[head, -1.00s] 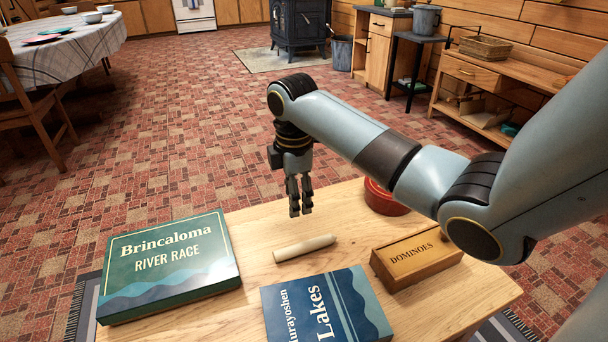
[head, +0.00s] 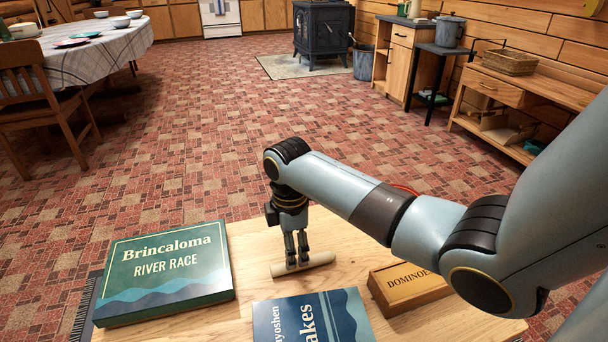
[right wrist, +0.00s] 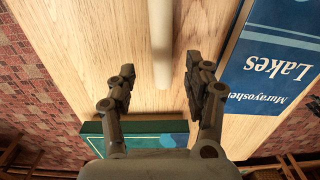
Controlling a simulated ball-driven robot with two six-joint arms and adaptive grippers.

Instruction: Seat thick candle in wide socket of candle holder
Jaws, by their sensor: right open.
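A thick cream candle (head: 316,262) lies on its side on the light wooden table. My right gripper (head: 298,265) is open and has its fingertips down at the candle in the head view. In the right wrist view, the candle (right wrist: 162,40) runs from the top edge to between the two open fingertips of the gripper (right wrist: 160,78), with space on both sides. The candle holder does not show in any view. My left gripper is not in view.
A green Brincaloma box (head: 165,272) lies left of the candle. A blue Lakes box (head: 312,320) lies in front of it, and a wooden dominoes box (head: 408,290) to its right. A red object (head: 405,189) is mostly hidden behind my right arm.

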